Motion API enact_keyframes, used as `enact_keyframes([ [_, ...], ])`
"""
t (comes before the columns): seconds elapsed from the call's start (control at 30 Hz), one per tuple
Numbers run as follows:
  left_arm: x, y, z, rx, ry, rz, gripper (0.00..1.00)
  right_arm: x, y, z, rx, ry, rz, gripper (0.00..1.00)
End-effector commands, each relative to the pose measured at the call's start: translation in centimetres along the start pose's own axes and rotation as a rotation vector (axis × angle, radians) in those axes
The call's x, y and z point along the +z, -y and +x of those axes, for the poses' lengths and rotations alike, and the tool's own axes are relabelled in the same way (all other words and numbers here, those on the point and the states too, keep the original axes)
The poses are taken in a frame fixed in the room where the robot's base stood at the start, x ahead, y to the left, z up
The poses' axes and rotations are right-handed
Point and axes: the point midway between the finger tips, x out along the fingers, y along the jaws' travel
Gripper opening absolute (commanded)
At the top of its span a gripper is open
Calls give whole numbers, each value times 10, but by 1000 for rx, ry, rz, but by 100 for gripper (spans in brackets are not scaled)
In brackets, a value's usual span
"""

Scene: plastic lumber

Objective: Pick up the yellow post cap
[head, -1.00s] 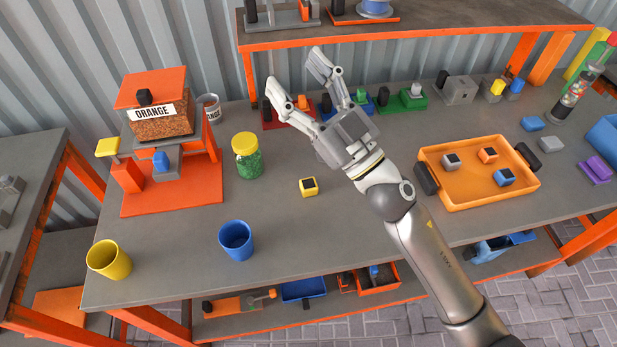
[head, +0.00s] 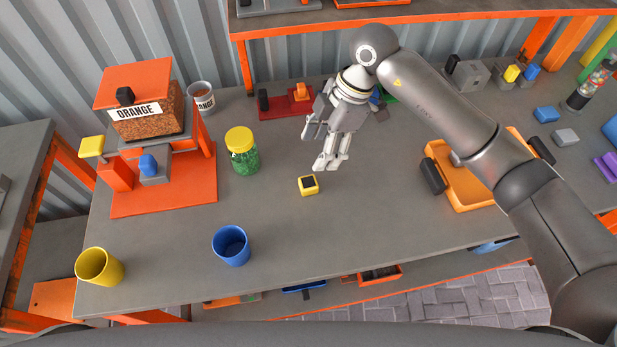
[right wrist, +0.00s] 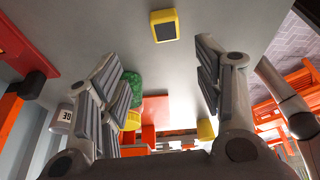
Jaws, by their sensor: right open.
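The yellow post cap (head: 308,185) is a small yellow block with a dark square top. It lies on the grey workbench, right of the green jar and in front of my right gripper. My right gripper (head: 318,148) is open and empty, with its fingers pointing down and left, just behind the cap and apart from it. In the right wrist view the cap (right wrist: 165,26) shows at the top centre, beyond and between the two spread fingers (right wrist: 165,75). My left gripper is not in view.
A green jar with a yellow lid (head: 242,150) stands left of the cap. A blue cup (head: 231,246) and a yellow cup (head: 99,267) stand near the front edge. An orange tray (head: 470,200) lies right, partly behind my arm. The bench around the cap is clear.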

Motion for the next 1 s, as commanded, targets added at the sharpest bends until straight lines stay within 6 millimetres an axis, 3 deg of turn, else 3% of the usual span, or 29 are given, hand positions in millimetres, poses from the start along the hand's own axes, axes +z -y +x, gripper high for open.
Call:
enact_keyframes([
  [0.13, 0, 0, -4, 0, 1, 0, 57, 9, 1, 10, -10, 39, 24, 61],
  [0.4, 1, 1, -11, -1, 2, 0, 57, 9, 1, 48, -9, 37, 23, 61],
  [0.57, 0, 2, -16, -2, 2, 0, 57, 8, 3, 59, -9, 35, 22, 61],
  [0.8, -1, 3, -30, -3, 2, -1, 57, 8, 10, 94, -9, 34, 23, 61],
  [1.0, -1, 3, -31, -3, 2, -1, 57, 9, 9, 106, -6, 35, 21, 61],
])
